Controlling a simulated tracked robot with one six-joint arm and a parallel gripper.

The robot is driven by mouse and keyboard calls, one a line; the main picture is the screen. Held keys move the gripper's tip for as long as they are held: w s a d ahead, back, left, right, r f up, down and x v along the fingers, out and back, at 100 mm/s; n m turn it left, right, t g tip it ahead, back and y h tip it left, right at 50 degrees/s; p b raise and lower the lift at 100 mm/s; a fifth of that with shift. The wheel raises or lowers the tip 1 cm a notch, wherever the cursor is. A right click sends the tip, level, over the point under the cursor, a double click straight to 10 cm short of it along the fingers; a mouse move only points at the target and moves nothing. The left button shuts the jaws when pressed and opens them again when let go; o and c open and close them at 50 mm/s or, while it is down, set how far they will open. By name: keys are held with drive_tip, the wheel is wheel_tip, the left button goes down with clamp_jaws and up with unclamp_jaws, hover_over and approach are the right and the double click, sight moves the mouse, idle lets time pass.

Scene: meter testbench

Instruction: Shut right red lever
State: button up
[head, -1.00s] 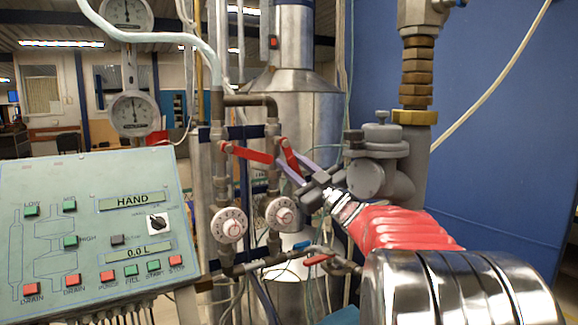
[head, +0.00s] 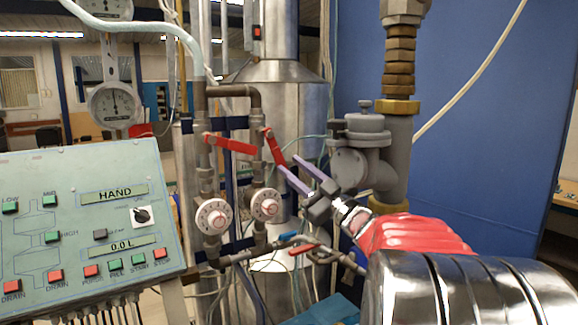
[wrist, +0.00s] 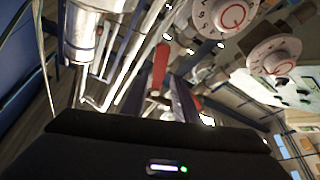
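The right red lever (head: 275,147) is on the right vertical pipe in the head view. It slants steeply down to the right from its pivot. The left red lever (head: 231,144) lies nearly level on the left pipe, its free end pointing right. My gripper (head: 290,164) is just right of and below the right lever's lower end. Whether a fingertip touches the lever is unclear.
Two round white dials (head: 213,217) sit on the pipes below the levers. A lower red handle (head: 303,249) is beneath my gripper. A grey valve body (head: 362,150) and thick pipe stand close right. The control panel (head: 75,200) is at left.

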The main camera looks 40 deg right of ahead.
drive_tip(key=shift+c, duration=0.2)
drive_tip(key=shift+h, duration=0.3)
drive_tip(key=shift+c, duration=1.4)
drive_tip(key=shift+w+a+r+m+h, duration=0.1)
drive_tip(key=shift+w+a+m+h, duration=0.3)
drive_tip(key=shift+m+h, duration=0.1)
drive_tip(key=c, duration=0.3)
drive_tip(key=shift+w+a+m+g+h, duration=0.25)
drive_tip(key=shift+a+m+g+h, duration=0.25)
drive_tip(key=shift+m+h, duration=0.5)
clamp_jaws()
drive_tip(key=s+a+f+m+g, duration=0.3)
drive_tip(key=s+a+f+g, duration=1.2)
drive_tip(key=s+a+f, duration=1.1)
wheel_tip(320, 180, down, 2)
drive_tip(key=shift+a+f+y, duration=0.1)
drive_tip(key=shift+a+y, duration=0.3)
drive_tip(key=shift+a, duration=0.3)
